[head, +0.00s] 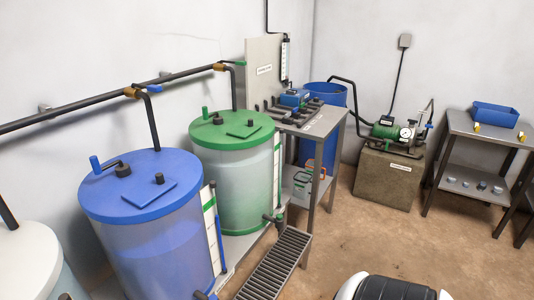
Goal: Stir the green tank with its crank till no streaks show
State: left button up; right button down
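The green tank (232,185) stands in the middle left against the wall, between the blue tank (160,250) and a bench. Its body is translucent; the liquid looks pale and cloudy, with uneven lighter and greener areas, but single streaks are too small to tell. On its green lid (240,136) the crank (206,113) shows a green upright handle toward the left, beside a dark hub. A flat green hatch lies to the right of the hub. Neither of my grippers is in view.
The blue tank has its own crank (96,165). A white tank (30,262) is at the far left. A dark pipe (110,92) runs along the wall above. A floor grate (275,265) lies before the tanks. Brown floor (350,240) to the right is open.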

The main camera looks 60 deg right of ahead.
aim_at(205, 109)
jog(key=z, duration=1.55)
jog(key=i+l, duration=0.15)
